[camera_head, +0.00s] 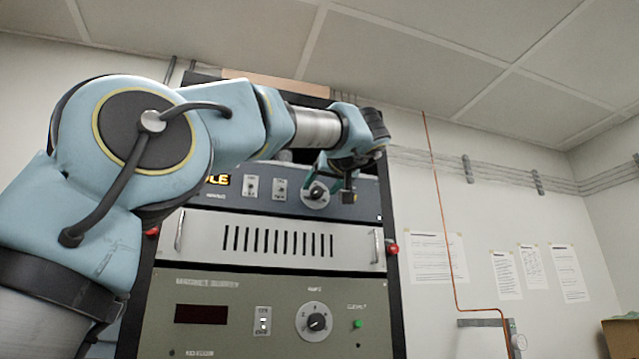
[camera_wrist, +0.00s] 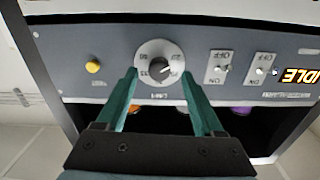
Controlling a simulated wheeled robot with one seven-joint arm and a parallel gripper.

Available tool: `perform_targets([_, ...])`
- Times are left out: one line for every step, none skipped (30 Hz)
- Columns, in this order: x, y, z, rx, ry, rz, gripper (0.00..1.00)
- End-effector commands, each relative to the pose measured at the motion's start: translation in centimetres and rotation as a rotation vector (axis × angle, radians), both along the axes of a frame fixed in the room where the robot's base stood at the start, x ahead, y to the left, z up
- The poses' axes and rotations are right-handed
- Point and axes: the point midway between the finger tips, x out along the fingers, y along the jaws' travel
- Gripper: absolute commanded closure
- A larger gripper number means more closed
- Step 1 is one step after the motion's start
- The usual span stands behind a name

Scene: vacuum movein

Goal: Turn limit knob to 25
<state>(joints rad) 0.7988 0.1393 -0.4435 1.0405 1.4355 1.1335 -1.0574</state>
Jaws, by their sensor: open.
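The limit knob (camera_wrist: 159,69) is a dark round knob on a pale numbered dial, on the grey-blue upper panel. The wrist view shows it upside down with a "LIMIT" label beside it. The dial numbers are too small to read surely, so I cannot tell its setting. The dial (camera_head: 316,195) also shows in the head view, partly behind my gripper (camera_head: 330,172). My gripper (camera_wrist: 159,76) is open, with one teal finger on each side of the dial. Nothing is between the fingers except the knob beyond; I cannot tell whether they touch it.
Below stand a vented panel (camera_head: 350,243) with handles and a green-grey panel with another knob (camera_head: 314,321). Papers (camera_head: 437,258) hang on the right wall.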

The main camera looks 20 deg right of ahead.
Motion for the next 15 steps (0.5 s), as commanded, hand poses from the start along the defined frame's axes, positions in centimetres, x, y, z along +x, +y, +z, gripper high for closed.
perform_targets([0.6, -0.1, 0.2, 0.001, 0.0, 0.0, 0.31])
perform_targets([0.9, -0.1, 0.2, 0.001, 0.001, 0.0, 0.31])
perform_targets([1.2, -0.2, 0.1, 0.001, 0.001, 0.0, 0.31])
perform_targets([1.4, -0.2, 0.1, 0.001, 0.001, 0.001, 0.31])
perform_targets([1.6, -0.2, 0.1, 0.001, 0.001, 0.0, 0.31])
perform_targets([1.7, -0.2, 0.0, 0.001, 0.001, 0.0, 0.31])
perform_targets([1.8, -0.2, 0.0, 0.0, 0.0, -0.001, 0.31])
perform_targets([1.8, -0.3, 0.0, 0.0, 0.0, -0.001, 0.31])
perform_targets([1.8, -0.3, 0.0, 0.0, 0.0, -0.002, 0.31])
perform_targets([1.8, -0.3, -0.1, 0.0, 0.0, -0.002, 0.31])
perform_targets([1.8, -0.3, -0.1, 0.0, 0.0, -0.002, 0.31])
perform_targets([1.8, -0.3, -0.1, 0.0, 0.0, -0.002, 0.31])
perform_targets([1.8, -0.3, -0.1, 0.0, 0.0, -0.002, 0.31])
perform_targets([1.8, -0.3, -0.1, 0.0, 0.0, -0.002, 0.31])
perform_targets([1.8, -0.3, -0.1, 0.0, 0.0, -0.002, 0.33])
